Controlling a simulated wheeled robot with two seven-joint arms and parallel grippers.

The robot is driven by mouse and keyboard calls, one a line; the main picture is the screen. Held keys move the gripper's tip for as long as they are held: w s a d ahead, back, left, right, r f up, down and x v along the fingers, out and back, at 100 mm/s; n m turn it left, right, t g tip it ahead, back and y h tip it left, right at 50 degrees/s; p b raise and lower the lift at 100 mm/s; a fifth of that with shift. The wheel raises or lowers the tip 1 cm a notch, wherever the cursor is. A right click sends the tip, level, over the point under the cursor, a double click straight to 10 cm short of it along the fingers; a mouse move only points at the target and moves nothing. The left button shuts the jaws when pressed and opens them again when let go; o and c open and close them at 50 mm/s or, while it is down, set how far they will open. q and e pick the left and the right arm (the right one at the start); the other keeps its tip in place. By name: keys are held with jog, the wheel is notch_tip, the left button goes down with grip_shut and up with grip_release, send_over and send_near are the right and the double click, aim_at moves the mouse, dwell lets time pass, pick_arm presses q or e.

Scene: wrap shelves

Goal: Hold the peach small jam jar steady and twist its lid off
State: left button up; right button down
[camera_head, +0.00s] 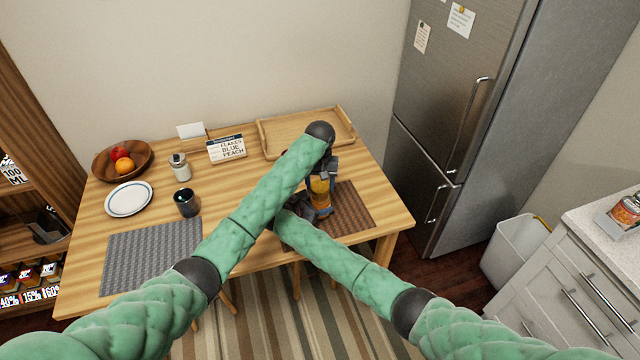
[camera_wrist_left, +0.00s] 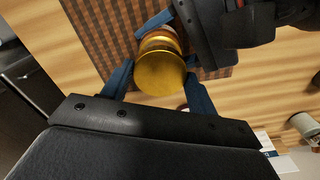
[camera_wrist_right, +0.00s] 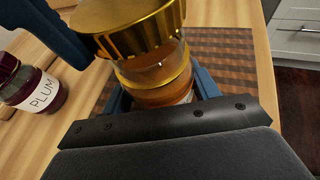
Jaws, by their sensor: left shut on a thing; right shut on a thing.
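The peach small jam jar (camera_head: 319,188) stands upright over the brown checked mat, with amber-orange contents. In the right wrist view its glass body (camera_wrist_right: 158,88) is between the blue fingers of my right gripper (camera_wrist_right: 160,98), which is shut on it. Its ribbed gold lid (camera_wrist_right: 140,36) sits at the top; I cannot tell whether it is still seated on the glass. My left gripper (camera_wrist_left: 158,90) comes from above and is shut on the lid, whose round top (camera_wrist_left: 160,70) shows in the left wrist view. The fingertips are partly hidden in the head view.
A plum jar (camera_wrist_right: 35,88) stands close by on the wooden table. A wooden tray (camera_head: 268,142), a sign (camera_head: 227,149), a shaker (camera_head: 180,167), a dark cup (camera_head: 187,203), a plate (camera_head: 129,199) and a fruit bowl (camera_head: 103,170) are on the table. The grey mat (camera_head: 150,257) is bare.

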aim_at(320, 186)
pick_arm(q)
jog(key=shift+r, duration=2)
pick_arm(e)
jog(key=shift+c, duration=1.8)
grip_release()
jog(key=shift+o, duration=0.3)
pick_arm(q)
jog(key=shift+r, duration=0.1)
pick_arm(e)
jog(key=shift+s+a+r, duration=0.1)
